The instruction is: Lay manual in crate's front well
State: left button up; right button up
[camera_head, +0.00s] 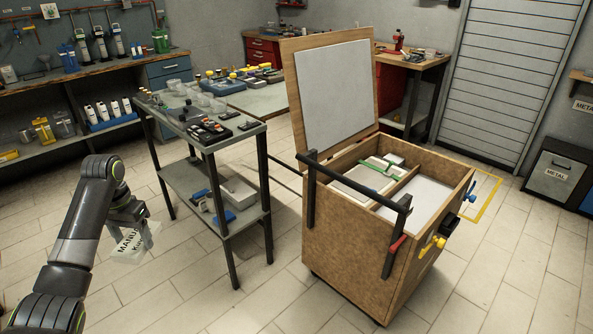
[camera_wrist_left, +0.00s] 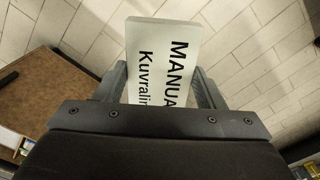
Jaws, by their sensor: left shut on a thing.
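The manual (camera_head: 131,244) is a pale booklet with black lettering. My left gripper (camera_head: 136,228) is shut on it and holds it in the air at the lower left, above the floor. In the left wrist view the manual (camera_wrist_left: 163,62) lies between the two fingers of the gripper (camera_wrist_left: 165,85), with its lower part hidden behind the gripper body. The wooden crate (camera_head: 350,241) stands at the right with its lid (camera_head: 333,90) raised. A divider splits its inside into wells; a pale-bottomed well (camera_head: 425,196) at the right looks empty. My right gripper does not show.
A grey two-tier cart (camera_head: 228,143) with small items stands between my left arm and the crate. A black handle bar (camera_head: 355,185) crosses the crate's near side. Yellow and blue clamps (camera_head: 437,241) sit on its right side. The foreground floor is clear.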

aim_at(415, 209)
jog(key=i+z, duration=0.4)
jog(key=i+j+z, duration=0.1)
jog(key=i+z, duration=0.25)
jog(key=i+j+z, duration=0.2)
jog(key=z, duration=0.2)
jog(key=i+j+z, duration=0.55)
jog(key=z, duration=0.25)
jog(key=i+j+z, duration=0.3)
jog(key=z, duration=0.15)
jog(key=i+j+z, duration=0.15)
jog(key=j+z, duration=0.3)
